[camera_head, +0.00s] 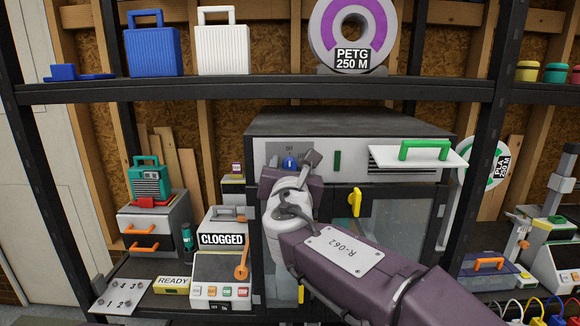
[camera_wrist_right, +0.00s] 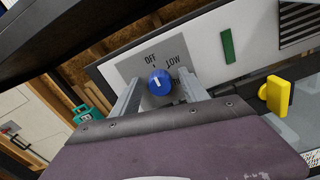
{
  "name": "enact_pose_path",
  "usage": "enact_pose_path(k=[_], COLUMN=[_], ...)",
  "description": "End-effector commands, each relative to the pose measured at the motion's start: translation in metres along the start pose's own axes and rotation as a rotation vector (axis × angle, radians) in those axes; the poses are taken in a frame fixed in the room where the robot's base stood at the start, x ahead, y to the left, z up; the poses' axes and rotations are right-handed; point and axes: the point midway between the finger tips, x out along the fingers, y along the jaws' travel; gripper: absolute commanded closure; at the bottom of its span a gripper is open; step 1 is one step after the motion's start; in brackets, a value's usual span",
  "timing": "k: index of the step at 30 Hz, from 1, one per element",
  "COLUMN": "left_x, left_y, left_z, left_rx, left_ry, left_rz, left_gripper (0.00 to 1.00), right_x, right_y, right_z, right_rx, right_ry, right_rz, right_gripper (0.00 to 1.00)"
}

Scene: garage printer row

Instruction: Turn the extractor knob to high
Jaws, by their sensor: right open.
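The extractor knob (camera_head: 290,162) is blue with a white pointer mark, on a grey plate at the upper left of the large enclosure's front. In the right wrist view the knob (camera_wrist_right: 159,83) sits below the printed words OFF and LOW; a third label is partly hidden. Its mark points up, nearer OFF than LOW as far as I can tell. My right gripper (camera_head: 292,165) is at the plate. Its open fingers (camera_wrist_right: 160,88) stand on either side of the knob, with visible gaps; whether the tips touch the plate is unclear. My left gripper is out of view.
A shelf (camera_head: 250,90) runs close above. A printer with a CLOGGED sign (camera_head: 222,239) stands left. My right arm covers the lower front.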

Motion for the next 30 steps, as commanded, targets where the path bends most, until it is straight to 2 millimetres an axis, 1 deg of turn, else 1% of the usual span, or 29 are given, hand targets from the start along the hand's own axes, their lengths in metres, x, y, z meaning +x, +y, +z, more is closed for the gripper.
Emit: enact_pose_path(k=[3,4,5,6,8,9,16,20,26,30], left_x=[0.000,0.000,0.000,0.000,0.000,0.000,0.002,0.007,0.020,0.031], left_y=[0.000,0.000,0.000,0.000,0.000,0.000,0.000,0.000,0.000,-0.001], left_z=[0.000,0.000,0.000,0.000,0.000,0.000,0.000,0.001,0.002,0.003], left_rx=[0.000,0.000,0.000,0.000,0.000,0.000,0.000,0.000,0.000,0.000], left_ry=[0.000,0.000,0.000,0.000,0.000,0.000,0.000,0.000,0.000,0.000], left_rz=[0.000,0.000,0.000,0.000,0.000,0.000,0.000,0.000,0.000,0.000], left_gripper=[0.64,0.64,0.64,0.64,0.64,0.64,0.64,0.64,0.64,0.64], right_x=[0.000,0.000,0.000,0.000,0.000,-0.001,-0.001,-0.001,-0.001,-0.001], right_y=[0.000,0.000,0.000,0.000,0.000,0.000,0.000,0.000,-0.001,-0.001], right_z=[0.000,0.000,0.000,0.000,0.000,0.000,-0.001,-0.002,-0.004,-0.004], right_rx=[0.000,0.000,0.000,0.000,0.000,0.000,0.013,0.050,0.179,0.305], right_ry=[0.000,0.000,0.000,0.000,0.000,0.000,0.001,0.000,-0.001,-0.001], right_rz=[0.000,0.000,0.000,0.000,0.000,0.000,0.001,0.001,0.001,0.001], right_gripper=[0.48,0.53,0.62,0.73,0.90,1.00,1.00,1.00,1.00,1.00])
